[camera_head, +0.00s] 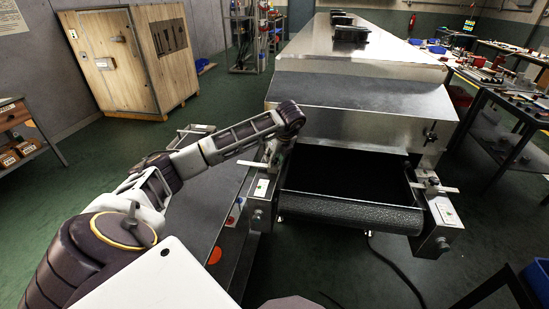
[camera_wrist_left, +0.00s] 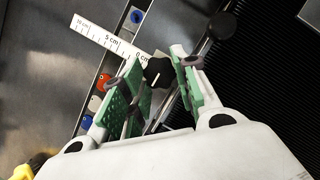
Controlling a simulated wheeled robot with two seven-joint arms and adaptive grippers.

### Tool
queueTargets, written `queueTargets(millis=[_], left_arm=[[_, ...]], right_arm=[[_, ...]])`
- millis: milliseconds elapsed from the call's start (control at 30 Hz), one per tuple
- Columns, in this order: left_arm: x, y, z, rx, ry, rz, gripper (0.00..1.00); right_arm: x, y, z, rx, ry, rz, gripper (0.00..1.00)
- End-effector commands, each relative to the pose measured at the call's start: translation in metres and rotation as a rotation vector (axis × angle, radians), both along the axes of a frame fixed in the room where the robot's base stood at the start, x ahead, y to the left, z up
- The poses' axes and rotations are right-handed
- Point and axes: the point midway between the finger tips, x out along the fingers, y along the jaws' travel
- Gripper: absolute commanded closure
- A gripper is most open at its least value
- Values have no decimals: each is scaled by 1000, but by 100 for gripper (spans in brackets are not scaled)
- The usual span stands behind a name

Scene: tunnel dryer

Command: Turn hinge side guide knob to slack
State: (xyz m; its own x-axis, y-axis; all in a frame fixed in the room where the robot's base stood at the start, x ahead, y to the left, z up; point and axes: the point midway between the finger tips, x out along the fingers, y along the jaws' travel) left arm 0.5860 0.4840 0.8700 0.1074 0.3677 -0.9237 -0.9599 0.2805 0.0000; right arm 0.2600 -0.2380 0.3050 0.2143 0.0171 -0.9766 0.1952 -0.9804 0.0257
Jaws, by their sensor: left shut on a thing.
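The black star-shaped guide knob (camera_wrist_left: 158,72) sits between the green finger pads of my left gripper (camera_wrist_left: 158,90) in the left wrist view. The gripper is shut on this knob. A white scale (camera_wrist_left: 108,37) marked in centimetres lies beside it, with its 0 cm end near the knob. In the head view my left gripper (camera_head: 272,158) is at the left side of the dryer's belt entry, and the arm hides the knob there. My right gripper is not in view.
The dark belt roller (camera_head: 350,213) spans the dryer entry. Another side guide (camera_head: 434,187) stands at the right. The steel dryer hood (camera_head: 365,105) is behind my left gripper. A wooden cabinet (camera_head: 125,65) is far left. A black cable (camera_head: 395,270) lies on the floor.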

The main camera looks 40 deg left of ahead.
Motion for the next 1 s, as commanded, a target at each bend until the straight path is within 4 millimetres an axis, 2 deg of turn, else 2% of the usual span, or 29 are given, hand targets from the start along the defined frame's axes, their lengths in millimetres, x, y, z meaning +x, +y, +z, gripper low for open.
queueTargets(millis=[467,500,633,1000], left_arm=[[0,0,0,1,-1,19,94],[0,0,0,1,-2,19,66],[0,0,0,0,0,19,50],[0,0,1,0,-1,17,47]], right_arm=[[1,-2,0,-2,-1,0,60],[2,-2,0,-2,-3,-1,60],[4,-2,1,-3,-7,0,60],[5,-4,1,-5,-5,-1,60]])
